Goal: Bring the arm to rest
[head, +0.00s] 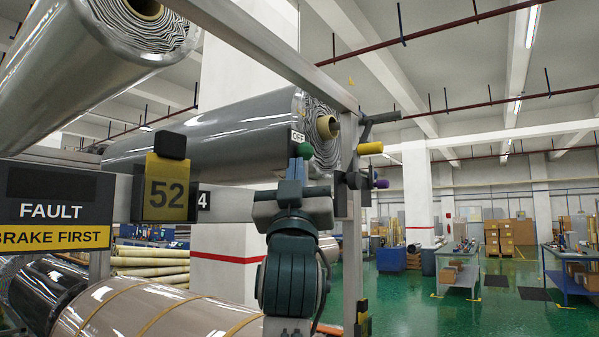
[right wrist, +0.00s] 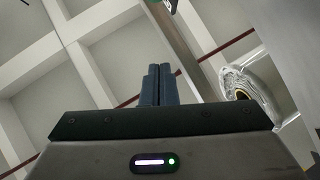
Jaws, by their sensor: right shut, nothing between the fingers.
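My right arm rises in the middle of the head view, with its dark gripper (head: 296,168) pointing up and away in front of the rack. Its two blue-grey fingers are together and empty in the right wrist view (right wrist: 157,84). A green knob (head: 304,150) appears just above the fingertips in the head view, under an OFF label (head: 298,137). I cannot tell from the head view whether they touch, but the wrist view shows a gap beyond the fingers. My left gripper is in neither view.
A wrapped roll (head: 215,138) hangs on the metal rack behind the gripper. Yellow (head: 370,148) and purple (head: 382,184) knobs stick out on the right. A 52 tag (head: 166,190) and a FAULT sign (head: 52,210) are at left. Open green floor (head: 505,300) lies right.

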